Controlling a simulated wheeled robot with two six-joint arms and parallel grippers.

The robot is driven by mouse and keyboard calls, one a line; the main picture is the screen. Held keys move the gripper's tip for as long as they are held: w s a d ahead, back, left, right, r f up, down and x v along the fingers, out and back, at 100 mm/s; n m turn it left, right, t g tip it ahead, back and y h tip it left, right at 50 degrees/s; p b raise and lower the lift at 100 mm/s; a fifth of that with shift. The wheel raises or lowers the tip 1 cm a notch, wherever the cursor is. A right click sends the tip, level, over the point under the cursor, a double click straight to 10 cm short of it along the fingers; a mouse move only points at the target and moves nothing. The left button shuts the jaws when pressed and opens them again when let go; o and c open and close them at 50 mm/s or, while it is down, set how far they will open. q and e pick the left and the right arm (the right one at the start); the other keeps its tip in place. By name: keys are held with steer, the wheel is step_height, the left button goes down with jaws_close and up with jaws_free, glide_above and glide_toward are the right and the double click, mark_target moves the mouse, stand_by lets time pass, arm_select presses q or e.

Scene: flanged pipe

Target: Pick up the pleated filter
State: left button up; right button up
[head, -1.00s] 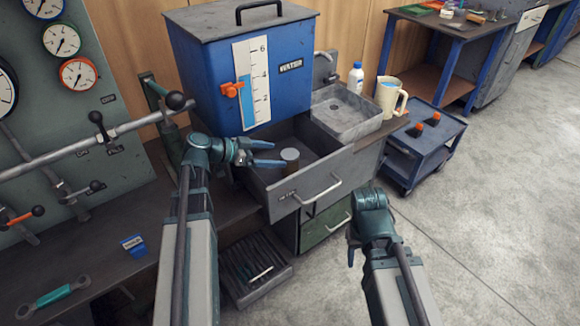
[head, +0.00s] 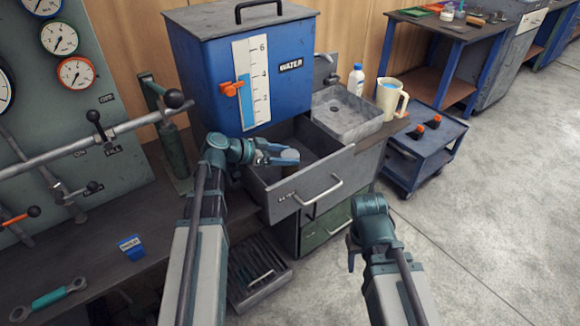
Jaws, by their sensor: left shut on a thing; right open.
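The pleated filter (head: 290,155) is a small brown cylinder with a grey top, standing in the open grey drawer (head: 322,182) under the water tank. My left gripper (head: 288,157) is at the filter, its fingers shut on it near the top. The fingers and the drawer front hide most of the filter's body. My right gripper (head: 352,255) is low in front of the drawers, away from the filter, and points down; it is open and looks empty.
The blue water tank (head: 280,95) stands behind the drawer. A metal sink (head: 345,112), white bottle (head: 356,78) and cream jug (head: 388,98) are to its right. A pipe with a lever (head: 90,142) runs at left.

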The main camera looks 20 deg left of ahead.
arm_select(q)
jaws_close()
step_height(320, 180, up, 10)
steer(key=p, duration=1)
